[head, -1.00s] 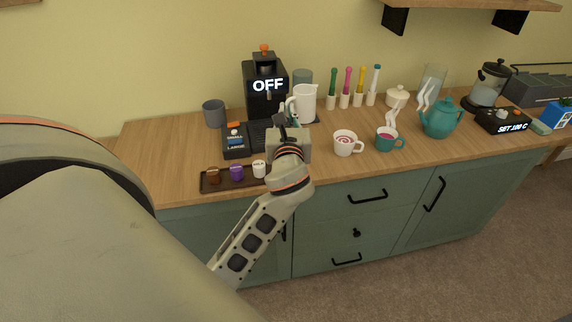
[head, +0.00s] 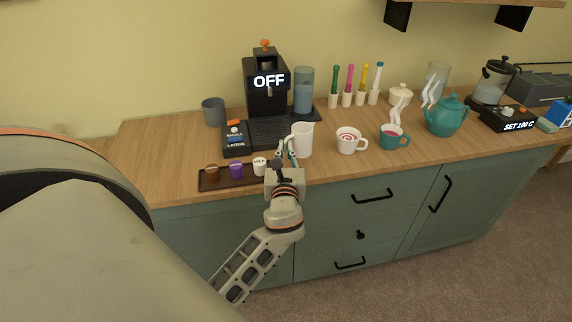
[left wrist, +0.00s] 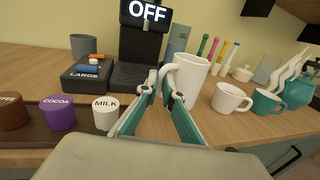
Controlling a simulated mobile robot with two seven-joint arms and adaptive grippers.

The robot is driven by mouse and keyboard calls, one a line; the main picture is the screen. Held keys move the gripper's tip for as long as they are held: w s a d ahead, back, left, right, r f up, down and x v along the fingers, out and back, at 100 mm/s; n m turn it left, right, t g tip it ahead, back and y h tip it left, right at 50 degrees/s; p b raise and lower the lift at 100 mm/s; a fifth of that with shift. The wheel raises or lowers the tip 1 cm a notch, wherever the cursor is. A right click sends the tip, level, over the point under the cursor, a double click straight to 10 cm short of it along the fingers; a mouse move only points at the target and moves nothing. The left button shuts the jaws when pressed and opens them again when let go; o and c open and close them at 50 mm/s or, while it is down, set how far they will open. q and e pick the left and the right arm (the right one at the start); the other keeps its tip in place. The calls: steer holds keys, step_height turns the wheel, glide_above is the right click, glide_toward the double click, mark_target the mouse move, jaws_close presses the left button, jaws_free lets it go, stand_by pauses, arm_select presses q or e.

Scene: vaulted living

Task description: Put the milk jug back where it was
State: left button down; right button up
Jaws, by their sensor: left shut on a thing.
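The white milk jug (head: 303,138) stands upright at the front of the wooden counter, right of the capsule tray. It also shows in the left wrist view (left wrist: 190,78). My left gripper (head: 286,148) is shut on the jug's handle from the left and front. In the left wrist view its teal fingers (left wrist: 160,94) are at the handle, with the jug body just right of them. I cannot tell whether the jug's base touches the counter. My right gripper is not in view.
A dark tray (head: 213,185) of capsules lies close to the left. The coffee machine (head: 265,98), reading OFF, and its water tank (head: 304,92) stand behind. A white cup (head: 349,141) and a teal cup (head: 393,138) stand right of the jug, near a teal teapot (head: 446,118).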

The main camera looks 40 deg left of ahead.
arm_select(q)
step_height(320, 180, down, 4)
steer(key=shift+f+b, duration=0.25)
steer(key=shift+b, duration=0.5)
steer(key=c, duration=2.2)
jaws_free()
steer(key=shift+f, duration=0.1)
